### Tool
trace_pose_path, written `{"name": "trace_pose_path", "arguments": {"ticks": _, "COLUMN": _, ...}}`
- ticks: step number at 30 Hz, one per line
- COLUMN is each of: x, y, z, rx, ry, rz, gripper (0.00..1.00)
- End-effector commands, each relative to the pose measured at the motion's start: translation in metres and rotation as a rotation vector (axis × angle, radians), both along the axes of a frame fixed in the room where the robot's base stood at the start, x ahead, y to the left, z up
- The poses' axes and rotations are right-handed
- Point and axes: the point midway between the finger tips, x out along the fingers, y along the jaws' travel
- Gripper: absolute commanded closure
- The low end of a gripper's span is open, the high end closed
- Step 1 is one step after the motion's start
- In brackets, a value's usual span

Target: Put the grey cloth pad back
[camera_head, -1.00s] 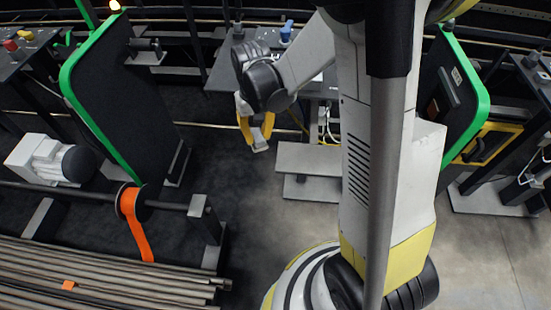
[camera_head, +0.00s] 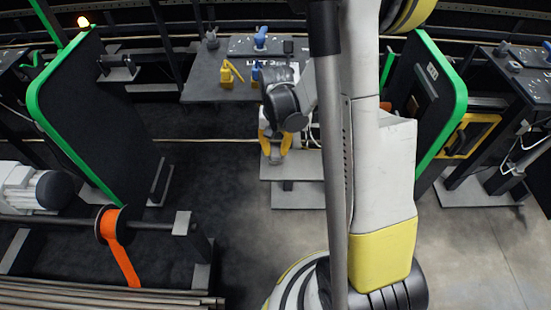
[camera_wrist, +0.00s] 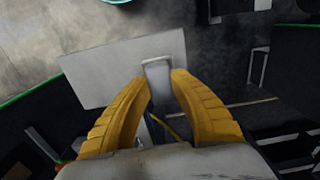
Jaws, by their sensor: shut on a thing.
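My gripper (camera_head: 277,154) has yellow fingers and hangs from the arm near the middle of the head view. In the wrist view, its fingertips (camera_wrist: 158,80) are closed on the sides of a small grey pad (camera_wrist: 157,74). The pad's lower part lies between the fingers. In the head view the pad (camera_head: 276,159) is a small grey patch at the fingertips. Behind it is a low light-grey platform (camera_head: 305,168), also seen in the wrist view (camera_wrist: 95,75). I cannot tell the height of the pad above the platform.
A dark workbench (camera_head: 205,88) with yellow and blue items stands behind the gripper. Green-edged dark panels stand at left (camera_head: 90,110) and right (camera_head: 440,100). A rail with an orange strap reel (camera_head: 108,225) is at lower left. Dark floor lies open left of the platform.

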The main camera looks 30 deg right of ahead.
Motion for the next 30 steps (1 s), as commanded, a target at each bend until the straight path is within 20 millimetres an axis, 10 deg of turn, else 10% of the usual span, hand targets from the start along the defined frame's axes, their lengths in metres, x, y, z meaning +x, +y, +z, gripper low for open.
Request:
{"name": "trace_pose_path", "arguments": {"ticks": 6, "x": 0.000, "y": 0.000, "z": -0.033, "rx": 0.000, "ry": 0.000, "rz": 0.001, "gripper": 1.00}}
{"name": "trace_pose_path", "arguments": {"ticks": 18, "x": 0.000, "y": 0.000, "z": -0.037, "rx": 0.000, "ry": 0.000, "rz": 0.001, "gripper": 1.00}}
{"name": "trace_pose_path", "arguments": {"ticks": 19, "x": 0.000, "y": 0.000, "z": -0.036, "rx": 0.000, "ry": 0.000, "rz": 0.001, "gripper": 0.65}}
{"name": "trace_pose_path", "arguments": {"ticks": 20, "x": 0.000, "y": 0.000, "z": -0.036, "rx": 0.000, "ry": 0.000, "rz": 0.001, "gripper": 0.56}}
{"name": "trace_pose_path", "arguments": {"ticks": 30, "x": 0.000, "y": 0.000, "z": -0.033, "rx": 0.000, "ry": 0.000, "rz": 0.001, "gripper": 0.55}}
